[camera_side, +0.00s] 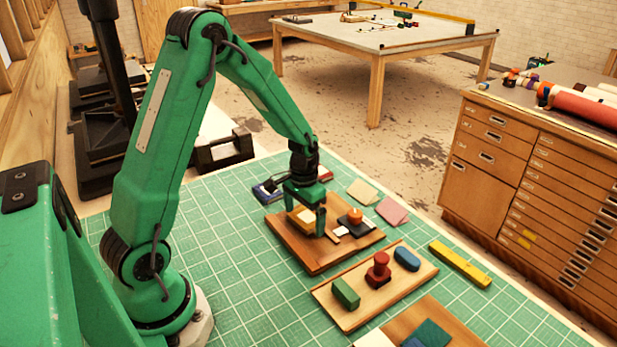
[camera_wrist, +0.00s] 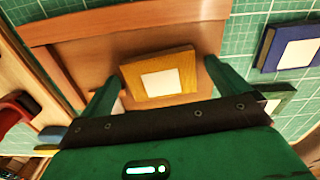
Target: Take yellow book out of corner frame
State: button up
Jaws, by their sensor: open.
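The yellow book (camera_wrist: 160,76), with a white label on its cover, lies on the wooden corner frame (camera_wrist: 125,27) in the wrist view. A raised wooden rail runs along the far side of the frame. In the side view, the book (camera_side: 301,221) shows partly behind a finger, on the brown board of the frame (camera_side: 290,248). My gripper (camera_wrist: 164,66) is open, with one green finger on each side of the book. Gaps show between the fingers and the book. In the side view, my gripper (camera_side: 293,212) is low over the board.
A dark block with an orange knob (camera_side: 355,215) stands on the board's right part. A blue book (camera_wrist: 291,47) lies beside the frame. A wooden tray (camera_side: 350,315) holds green, red and blue pieces nearby.

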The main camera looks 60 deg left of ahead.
aim_at(304, 218)
dwell(0.4)
jog(key=c, duration=1)
jog(key=shift+r, duration=0.1)
jog(key=shift+c, duration=0.2)
jog(key=shift+r, duration=0.85)
notch_tip(304, 218, up, 2)
jog(key=shift+r, duration=0.2)
jog(key=s+d+r, duration=0.3)
jog(key=d+r, duration=0.3)
jog(key=d, duration=0.5)
jog(key=shift+r, duration=0.35)
jog(key=shift+d, duration=0.1)
